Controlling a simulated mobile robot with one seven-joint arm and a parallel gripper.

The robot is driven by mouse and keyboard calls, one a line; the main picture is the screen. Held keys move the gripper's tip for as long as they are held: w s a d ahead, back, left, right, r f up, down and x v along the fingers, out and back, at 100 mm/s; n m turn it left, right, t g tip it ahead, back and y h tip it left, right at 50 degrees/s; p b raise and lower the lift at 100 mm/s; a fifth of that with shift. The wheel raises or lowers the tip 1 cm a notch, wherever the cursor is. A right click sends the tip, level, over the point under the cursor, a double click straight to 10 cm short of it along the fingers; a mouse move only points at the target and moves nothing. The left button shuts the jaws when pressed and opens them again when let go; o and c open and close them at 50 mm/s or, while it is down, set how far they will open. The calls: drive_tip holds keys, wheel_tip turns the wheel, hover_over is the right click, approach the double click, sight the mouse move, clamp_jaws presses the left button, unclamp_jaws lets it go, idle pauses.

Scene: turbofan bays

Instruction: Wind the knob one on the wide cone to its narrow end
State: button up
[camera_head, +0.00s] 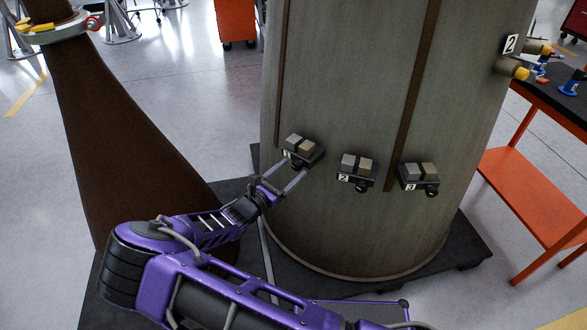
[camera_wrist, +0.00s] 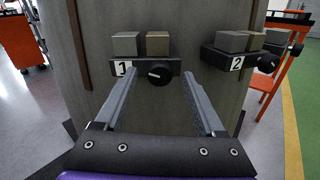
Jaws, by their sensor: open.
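The wide cone (camera_head: 345,90) is a large grey-brown standing body with dark vertical strips; it fills the back of the wrist view (camera_wrist: 210,25). Knob one (camera_wrist: 160,73) is a small round black dial under a dark bracket labelled 1 (camera_wrist: 124,69). Its white mark appears to point left. A grey block (camera_wrist: 127,43) and a tan block (camera_wrist: 158,43) sit above it. In the head view knob one is hard to make out among the fingers. My gripper (camera_wrist: 160,77) is open, one finger to each side of knob one; I cannot tell whether they touch it.
Bracket 2 (camera_head: 357,172) and bracket 3 (camera_head: 420,177), with similar blocks and knobs, are to the right. A slender brown cone (camera_head: 110,130) stands left. An orange-framed table (camera_head: 525,190) stands right. The dark base (camera_head: 460,245) extends around the wide cone.

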drive_tip(key=shift+x, duration=0.95)
drive_tip(key=shift+s, duration=0.1)
drive_tip(key=shift+c, duration=0.3)
clamp_jaws()
